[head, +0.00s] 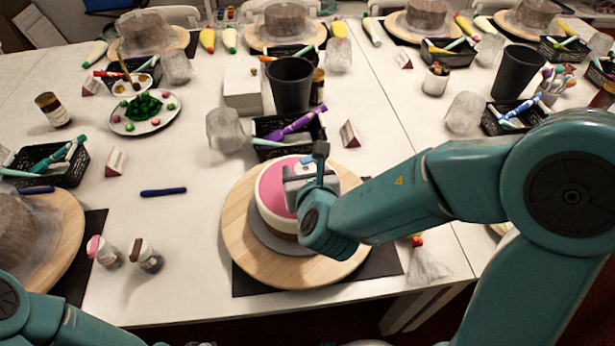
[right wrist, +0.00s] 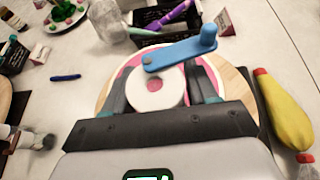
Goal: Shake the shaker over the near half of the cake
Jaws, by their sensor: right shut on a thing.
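The cake (head: 270,188) has a pink top and a pale side, and sits on a wooden turntable (head: 240,236). My right gripper (head: 308,180) is over the cake and hides its right and near part. In the right wrist view, its fingers are shut on a white round thing (right wrist: 145,98) with a pinkish centre and a blue crank-like arm (right wrist: 180,54). I take it to be the shaker. The cake's pink edge (right wrist: 122,82) shows behind it. I cannot tell whether anything is falling. My left gripper is out of view; only part of that arm shows.
Two small shakers, pink-topped (head: 101,250) and brown-topped (head: 146,257), stand left of the turntable. A blue pen (head: 163,192) lies behind them. Behind the cake are a black basket (head: 268,150), a clear cup (head: 226,130) and a black cup (head: 290,85). A yellow piping bag (right wrist: 283,108) lies to the right.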

